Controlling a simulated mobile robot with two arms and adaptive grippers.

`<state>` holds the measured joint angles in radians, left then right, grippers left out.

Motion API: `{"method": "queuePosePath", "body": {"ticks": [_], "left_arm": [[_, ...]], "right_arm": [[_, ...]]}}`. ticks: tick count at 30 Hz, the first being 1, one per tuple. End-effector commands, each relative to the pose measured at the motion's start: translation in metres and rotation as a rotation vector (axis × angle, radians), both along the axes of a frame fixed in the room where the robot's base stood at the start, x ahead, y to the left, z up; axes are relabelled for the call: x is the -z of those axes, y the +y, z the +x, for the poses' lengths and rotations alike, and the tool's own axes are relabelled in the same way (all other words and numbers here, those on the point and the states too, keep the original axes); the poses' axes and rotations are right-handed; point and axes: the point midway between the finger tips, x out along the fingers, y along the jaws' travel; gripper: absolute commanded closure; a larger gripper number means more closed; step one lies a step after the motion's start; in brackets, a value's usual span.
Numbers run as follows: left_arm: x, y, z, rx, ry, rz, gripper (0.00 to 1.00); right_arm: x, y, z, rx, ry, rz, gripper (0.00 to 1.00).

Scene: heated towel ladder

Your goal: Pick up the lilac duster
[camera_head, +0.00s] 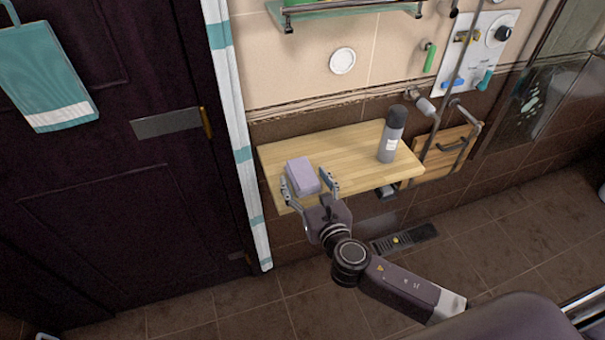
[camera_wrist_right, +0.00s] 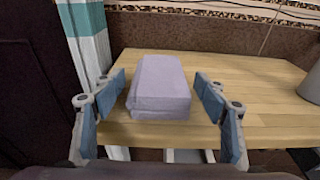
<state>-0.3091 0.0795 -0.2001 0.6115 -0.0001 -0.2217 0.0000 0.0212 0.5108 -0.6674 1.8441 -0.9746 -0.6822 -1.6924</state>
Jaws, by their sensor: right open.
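The lilac duster (camera_head: 302,175) is a folded block lying on the left part of a light wooden shelf (camera_head: 350,151). In the right wrist view the duster (camera_wrist_right: 161,87) sits near the shelf's front edge. My right gripper (camera_head: 307,187) is open at that front edge. In the right wrist view its fingers (camera_wrist_right: 162,100) stand one on each side of the duster's near end, with a gap on both sides. My left gripper is not in view, though a small pale part shows at the bottom left corner of the head view.
A grey bottle with a dark cap (camera_head: 391,136) stands on the shelf to the right. A teal-and-white striped strip (camera_head: 236,130) runs beside the shelf's left end. A dark door (camera_head: 110,200) is at left. A glass shelf (camera_head: 345,8) is above. The middle of the wooden shelf is clear.

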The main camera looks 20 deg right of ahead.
Motion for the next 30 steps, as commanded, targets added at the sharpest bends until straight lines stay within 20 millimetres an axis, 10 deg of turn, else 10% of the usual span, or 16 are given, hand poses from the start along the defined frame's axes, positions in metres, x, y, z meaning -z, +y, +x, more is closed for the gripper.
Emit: {"method": "queuePosePath", "body": {"ticks": [12, 23, 30], "left_arm": [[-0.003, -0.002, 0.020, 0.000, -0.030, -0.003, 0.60], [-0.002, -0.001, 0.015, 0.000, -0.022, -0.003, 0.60], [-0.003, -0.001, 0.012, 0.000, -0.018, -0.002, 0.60]], "right_arm": [[0.004, 0.000, 0.019, 0.000, 0.002, 0.001, 0.34], [0.004, 0.000, 0.019, 0.000, 0.002, 0.000, 0.73], [0.003, 0.000, 0.019, 0.000, 0.001, 0.000, 0.74]]}}
